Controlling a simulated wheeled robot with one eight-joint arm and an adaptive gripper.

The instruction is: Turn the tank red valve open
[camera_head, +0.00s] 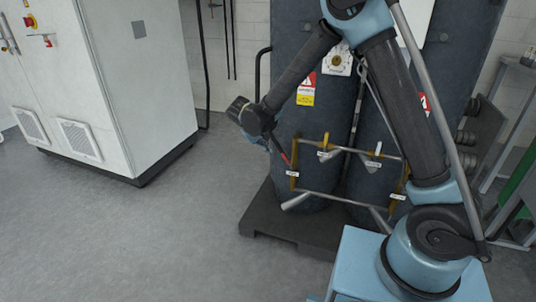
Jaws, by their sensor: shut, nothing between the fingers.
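Two dark tanks stand side by side; the left tank (306,150) carries a pipe frame (330,195) across its front. A small red valve handle (285,158) sits by the frame's upper left corner, beside a yellow-brown fitting (295,165). My arm reaches in from the lower right, passing in front of the tanks. My gripper (272,147) is at the left tank's left side, just up and left of the red handle. It is shut and looks empty. The wrist partly hides its fingers, and I cannot tell whether they touch the handle.
A dark pallet (285,225) lies under the tanks. A white cabinet (130,75) stands at left. The grey floor (150,235) between is clear.

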